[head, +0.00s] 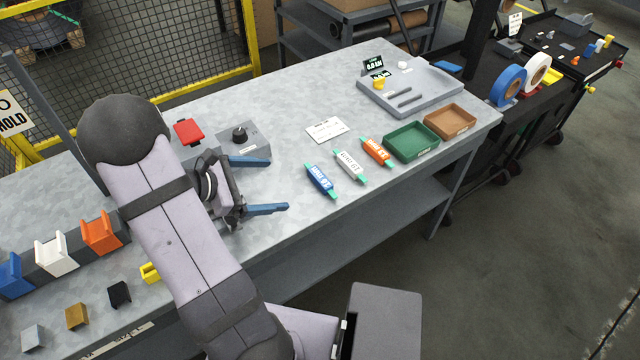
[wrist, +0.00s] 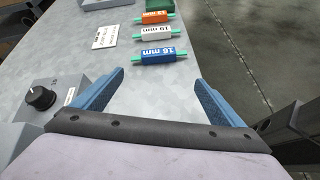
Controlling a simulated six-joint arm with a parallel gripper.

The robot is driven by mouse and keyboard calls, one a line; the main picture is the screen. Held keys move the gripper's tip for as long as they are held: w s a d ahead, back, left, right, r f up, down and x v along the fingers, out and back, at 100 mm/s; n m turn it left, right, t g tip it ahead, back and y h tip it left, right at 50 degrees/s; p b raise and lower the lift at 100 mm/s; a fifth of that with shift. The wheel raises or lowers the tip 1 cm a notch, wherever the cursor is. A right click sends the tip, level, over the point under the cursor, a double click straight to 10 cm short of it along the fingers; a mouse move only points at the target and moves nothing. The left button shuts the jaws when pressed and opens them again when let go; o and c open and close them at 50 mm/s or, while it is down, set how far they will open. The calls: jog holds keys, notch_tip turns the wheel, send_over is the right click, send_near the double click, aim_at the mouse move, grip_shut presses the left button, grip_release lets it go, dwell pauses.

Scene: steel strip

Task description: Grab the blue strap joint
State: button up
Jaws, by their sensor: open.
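The blue strap joint (head: 321,180) is a blue block with a white label and green strap ends. It lies flat on the steel bench, the nearest of three joints in a row. In the wrist view the blue strap joint (wrist: 159,56) reads "16 mm" and lies ahead of the fingers, apart from them. My gripper (head: 268,185) has two blue fingers spread apart with nothing between them. It is left of the blue joint in the head view. The fingers also show in the wrist view (wrist: 160,95).
A white joint (head: 349,165) and an orange joint (head: 376,151) lie beyond the blue one. A green tray (head: 411,155) and a brown tray (head: 450,121) stand at the right. A knob box (head: 241,137) stands beside my gripper. The bench's front edge is close to the blue joint.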

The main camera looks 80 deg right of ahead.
aim_at(316, 179)
jog(key=s+d+f+n, duration=0.1)
jog(key=s+d+f+n+h, duration=0.1)
jog(key=s+d, duration=0.1)
jog(key=s+d+f+n+g+b, duration=0.1)
jog(key=s, duration=0.1)
jog(key=shift+s+d+f+h, duration=0.1)
jog(key=shift+d+f+h, duration=0.2)
jog(key=shift+s+d+f, duration=0.15)
jog(key=shift+s+d, duration=0.15)
jog(key=shift+s, duration=0.1)
jog(key=shift+w+f+p+x, duration=0.15)
jog(key=shift+p+x, duration=0.6)
jog(key=shift+x, duration=0.8)
jog(key=shift+w+f+p+x, duration=0.15)
jog(key=shift+p+x, duration=0.6)
jog(key=shift+x, duration=0.8)
jog(key=c, duration=1.2)
